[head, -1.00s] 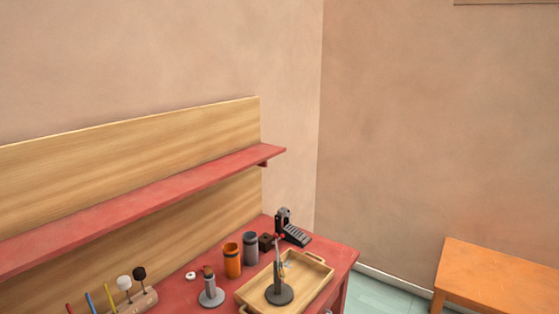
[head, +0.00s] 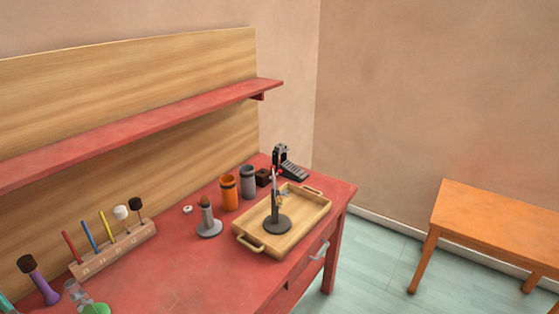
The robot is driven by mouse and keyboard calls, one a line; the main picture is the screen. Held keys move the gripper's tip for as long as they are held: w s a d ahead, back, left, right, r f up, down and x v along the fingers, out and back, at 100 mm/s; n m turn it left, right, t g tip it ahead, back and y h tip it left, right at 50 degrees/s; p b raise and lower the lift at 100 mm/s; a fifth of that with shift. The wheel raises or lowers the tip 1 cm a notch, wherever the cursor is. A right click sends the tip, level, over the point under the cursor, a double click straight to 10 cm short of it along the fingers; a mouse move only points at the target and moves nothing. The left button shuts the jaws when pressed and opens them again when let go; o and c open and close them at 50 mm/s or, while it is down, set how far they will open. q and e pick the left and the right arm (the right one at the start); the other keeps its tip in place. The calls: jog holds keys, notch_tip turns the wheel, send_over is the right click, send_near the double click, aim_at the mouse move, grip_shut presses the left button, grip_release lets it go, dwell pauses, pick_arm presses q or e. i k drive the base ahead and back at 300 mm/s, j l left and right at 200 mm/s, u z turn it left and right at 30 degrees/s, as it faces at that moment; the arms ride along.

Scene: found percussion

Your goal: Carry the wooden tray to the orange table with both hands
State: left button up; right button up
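The wooden tray (head: 296,234) lies on the right part of the red workbench (head: 180,277) in the head view. It has a raised rim and a handle at each end, one at the near left and one at the far right. A dark stand with a round base (head: 278,224) and an upright rod is in or in front of the tray. The orange table (head: 500,217) stands apart at the right, its visible top bare. Neither of my grippers is in view.
Behind the tray stand an orange cup (head: 229,194), a grey cup (head: 248,182) and a black pedal (head: 290,163). A grey stand (head: 208,224) is to its left. A mallet rack (head: 112,248) is farther left. Green floor (head: 375,262) lies open between bench and table.

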aim_at(510, 221)
jog(key=u, duration=0.3)
jog(key=i+l+u, duration=0.15)
jog(key=l+u, duration=1.1)
jog(key=l, duration=2.4)
jog(key=i+l, duration=0.2)
jog(key=i, duration=0.05)
